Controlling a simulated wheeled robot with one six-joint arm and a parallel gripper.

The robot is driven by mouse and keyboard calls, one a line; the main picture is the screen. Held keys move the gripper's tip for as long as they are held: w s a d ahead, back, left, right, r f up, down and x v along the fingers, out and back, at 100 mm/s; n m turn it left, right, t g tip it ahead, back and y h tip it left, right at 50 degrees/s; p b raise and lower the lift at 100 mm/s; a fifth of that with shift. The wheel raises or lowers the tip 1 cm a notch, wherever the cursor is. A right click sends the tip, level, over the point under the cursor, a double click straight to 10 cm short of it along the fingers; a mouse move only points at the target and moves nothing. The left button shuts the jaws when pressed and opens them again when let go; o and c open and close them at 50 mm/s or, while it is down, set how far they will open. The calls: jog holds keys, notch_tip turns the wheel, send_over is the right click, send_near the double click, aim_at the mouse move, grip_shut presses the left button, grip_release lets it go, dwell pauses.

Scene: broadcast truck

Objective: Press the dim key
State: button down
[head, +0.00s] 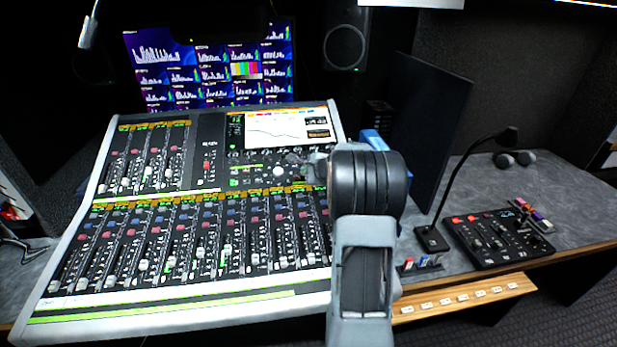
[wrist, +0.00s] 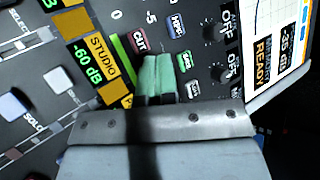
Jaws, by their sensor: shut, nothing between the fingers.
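The mixing console (head: 180,300) fills the left of the head view. In the wrist view my gripper (wrist: 156,72) is shut and empty, its green fingertips together over the console's key area. A red key marked CUT (wrist: 139,40) is just above and left of the fingertips. I cannot read any key as DIM; part of the panel under the fingers is hidden. Contact cannot be judged. In the head view my arm hides the fingertips.
Rotary knobs (wrist: 214,31) and a lit display (wrist: 275,50) lie right of the keys. A gooseneck microphone (head: 460,180) and a small control box (head: 495,238) stand on the desk.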

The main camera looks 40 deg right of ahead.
jog(key=shift+s+a+r+p, duration=0.1)
jog(key=shift+s+r+p, duration=0.1)
jog(key=shift+r, duration=0.25)
jog(key=shift+s+a+r+p, duration=0.1)
jog(key=shift+s+r+p, duration=0.1)
jog(key=shift+r, duration=0.2)
jog(key=r+p, duration=0.1)
jog(key=s+r+p, duration=0.1)
jog(key=r, duration=0.1)
jog(key=s+a+r+p, duration=0.1)
jog(key=r, duration=0.1)
jog(key=shift+r, duration=0.25)
dwell(0.6)
